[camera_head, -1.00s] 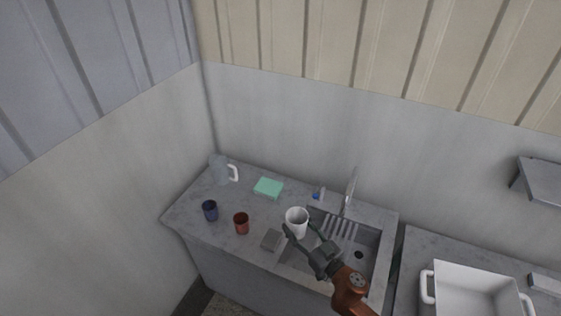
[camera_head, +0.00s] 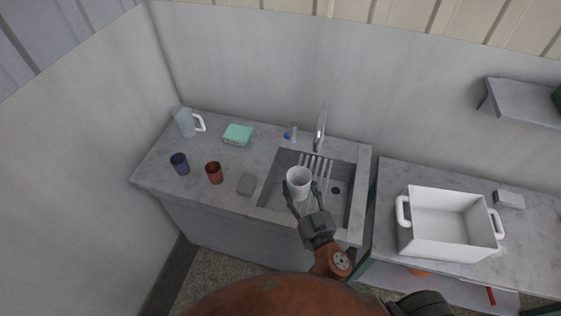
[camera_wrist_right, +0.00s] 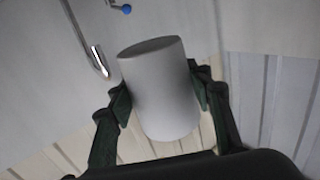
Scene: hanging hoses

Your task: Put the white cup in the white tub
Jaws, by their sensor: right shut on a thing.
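The white cup (camera_head: 298,180) is held by my right gripper (camera_head: 303,194) above the left part of the sink in the head view. In the right wrist view the cup (camera_wrist_right: 160,92) sits between the two dark fingers (camera_wrist_right: 163,95), which touch it on both sides. The white tub (camera_head: 447,251) stands on the right counter, with a handle at each end. Its visible inside is empty. My left gripper is not in view.
The sink (camera_head: 346,208) has a tap (camera_head: 321,128). A blue cup (camera_head: 180,164), a red cup (camera_head: 214,173), a pitcher (camera_head: 184,123), a green block (camera_head: 238,134) and a grey block (camera_head: 247,184) stand on the left counter. A shelf (camera_head: 525,105) juts from the wall above the tub.

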